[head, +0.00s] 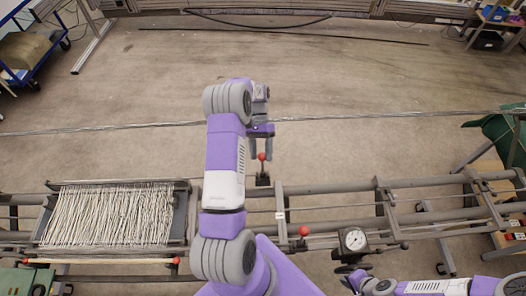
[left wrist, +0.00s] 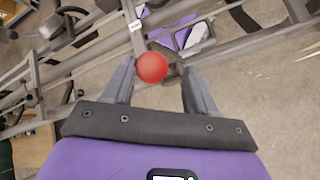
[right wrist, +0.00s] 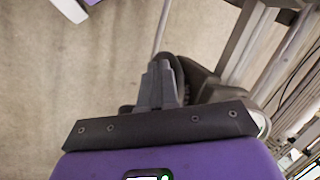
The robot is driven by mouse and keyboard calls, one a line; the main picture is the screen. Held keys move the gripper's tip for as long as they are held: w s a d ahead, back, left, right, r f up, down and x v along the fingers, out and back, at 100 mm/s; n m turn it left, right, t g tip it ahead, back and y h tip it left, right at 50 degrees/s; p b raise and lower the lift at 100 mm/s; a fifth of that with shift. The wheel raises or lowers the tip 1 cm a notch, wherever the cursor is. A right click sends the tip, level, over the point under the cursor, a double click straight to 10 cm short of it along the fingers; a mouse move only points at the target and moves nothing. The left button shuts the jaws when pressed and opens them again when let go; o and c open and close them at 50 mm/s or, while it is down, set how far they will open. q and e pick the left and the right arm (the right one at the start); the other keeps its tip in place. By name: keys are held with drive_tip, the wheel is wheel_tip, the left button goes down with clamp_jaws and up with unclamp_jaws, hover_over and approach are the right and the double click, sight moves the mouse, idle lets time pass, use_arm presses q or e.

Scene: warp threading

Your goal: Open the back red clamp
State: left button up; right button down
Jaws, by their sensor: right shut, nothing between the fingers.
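The back red clamp's knob (head: 262,156) is a red ball on a dark post at the rear rail in the head view. My left gripper (head: 261,146) reaches over it from above. In the left wrist view the red knob (left wrist: 151,67) shows between the spread fingers of my left gripper (left wrist: 158,85), nearer the left finger. The gripper is open; whether a finger touches the knob is unclear. My right gripper (right wrist: 157,84) is shut and empty in the right wrist view, away from the back clamp.
Another red knob (head: 303,230) stands on the front rail beside a round dial gauge (head: 354,239). A frame of pale threads (head: 108,216) lies at the left. Long metal rails (head: 335,188) run across.

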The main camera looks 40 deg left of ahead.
use_arm(q)
drive_tip(key=shift+o, duration=0.3)
drive_tip(key=shift+a, duration=0.2)
drive_tip(key=shift+d+r, duration=0.1)
drive_tip(key=shift+w+d, duration=0.1)
drive_tip(key=v, duration=0.7)
drive_tip(key=shift+r+b, duration=0.3)
drive_tip(key=shift+b, duration=0.1)
